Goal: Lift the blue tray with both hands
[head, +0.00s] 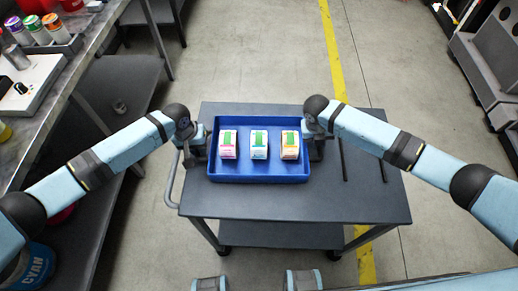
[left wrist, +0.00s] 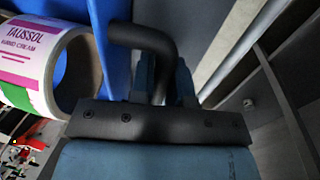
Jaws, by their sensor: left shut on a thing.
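The blue tray (head: 260,178) is over the grey cart top, level as far as I can see, with three label rolls inside: a pink-and-green one (head: 228,145), a blue-and-green one (head: 260,146) and an orange-and-green one (head: 290,146). My left gripper (head: 203,140) is at the tray's left side. In the left wrist view, my left fingers (left wrist: 165,85) are shut on the dark tray handle (left wrist: 150,36), beside the blue wall (left wrist: 113,45). My right gripper (head: 315,148) is at the tray's right side; its fingers are hidden below the wrist.
The grey cart (head: 370,200) has bare top to the right and in front of the tray, and a push handle (head: 172,180) at its left end. A workbench (head: 75,75) with cans stands at left. Machinery (head: 485,60) stands at far right. A yellow floor line (head: 331,50) runs behind the cart.

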